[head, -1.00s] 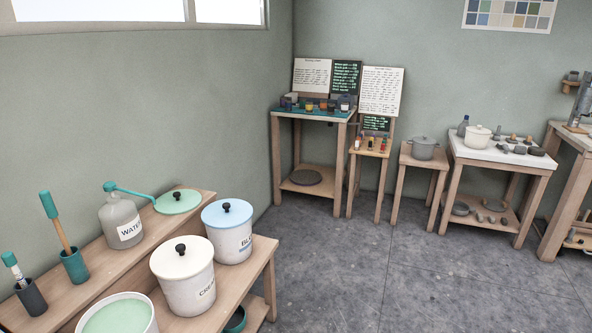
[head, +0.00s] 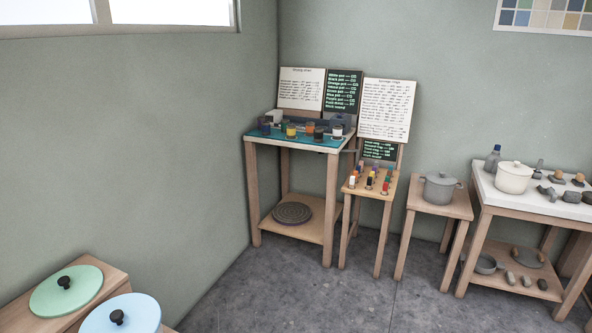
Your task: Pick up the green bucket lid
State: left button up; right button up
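The green bucket lid (head: 66,291) is a flat pale green disc with a black knob. It lies on the wooden bench (head: 104,271) at the lower left of the head view. A light blue lid (head: 121,315) with a black knob is just in front and to the right of it, cut off by the bottom edge. Neither of my grippers shows in the head view.
A wooden stand (head: 250,195) with jars and price boards stands in the corner. A small table with little bottles, a stool with a grey pot (head: 439,190) and a white-topped table (head: 541,197) stand to its right. Grey floor (head: 345,300) is clear in front.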

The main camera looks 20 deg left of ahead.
aim_at(68, 290)
jog(key=i+u, duration=0.2)
jog(key=i, duration=0.25)
jog(key=i+u, duration=0.15)
jog(key=i, duration=0.3)
jog(key=i+l+u, duration=0.2)
jog(key=i, duration=0.25)
jog(key=i+l+u, duration=0.2)
jog(key=i, duration=0.2)
